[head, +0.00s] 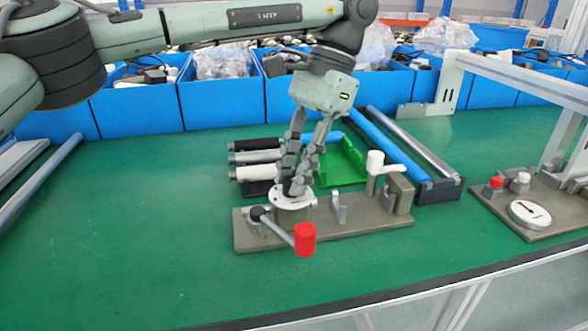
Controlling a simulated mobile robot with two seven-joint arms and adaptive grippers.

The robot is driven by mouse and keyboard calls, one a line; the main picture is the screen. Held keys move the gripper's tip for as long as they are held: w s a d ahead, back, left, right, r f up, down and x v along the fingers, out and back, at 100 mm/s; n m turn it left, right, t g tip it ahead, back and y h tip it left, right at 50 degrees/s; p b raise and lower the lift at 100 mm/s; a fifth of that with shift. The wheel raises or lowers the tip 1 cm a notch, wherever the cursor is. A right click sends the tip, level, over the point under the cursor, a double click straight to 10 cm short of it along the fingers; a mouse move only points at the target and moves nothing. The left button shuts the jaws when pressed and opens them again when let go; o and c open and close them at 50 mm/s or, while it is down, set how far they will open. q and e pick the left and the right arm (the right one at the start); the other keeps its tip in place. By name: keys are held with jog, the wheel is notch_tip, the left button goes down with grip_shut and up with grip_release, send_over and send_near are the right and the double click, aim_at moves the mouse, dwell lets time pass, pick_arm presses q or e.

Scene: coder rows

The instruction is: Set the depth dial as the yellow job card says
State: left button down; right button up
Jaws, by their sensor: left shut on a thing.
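My left gripper (292,188) reaches down from above onto a white round dial (280,203) on a grey fixture plate (340,231). Its fingers are shut on the middle of the dial, and they hide the knob and most of the dial's face. Marks on the rim are too small to read. I see no yellow job card in this view. My right gripper is out of view.
A lever with a red handle (305,240) sticks out in front of the dial. A white-topped clamp (375,163) stands at the plate's right. Rollers (256,157) and a green tray (340,165) lie behind. Blue bins (220,101) line the back. The green table is clear at front left.

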pick_arm(q)
jog(key=shift+m, duration=0.3)
jog(key=c, duration=1.3)
grip_release()
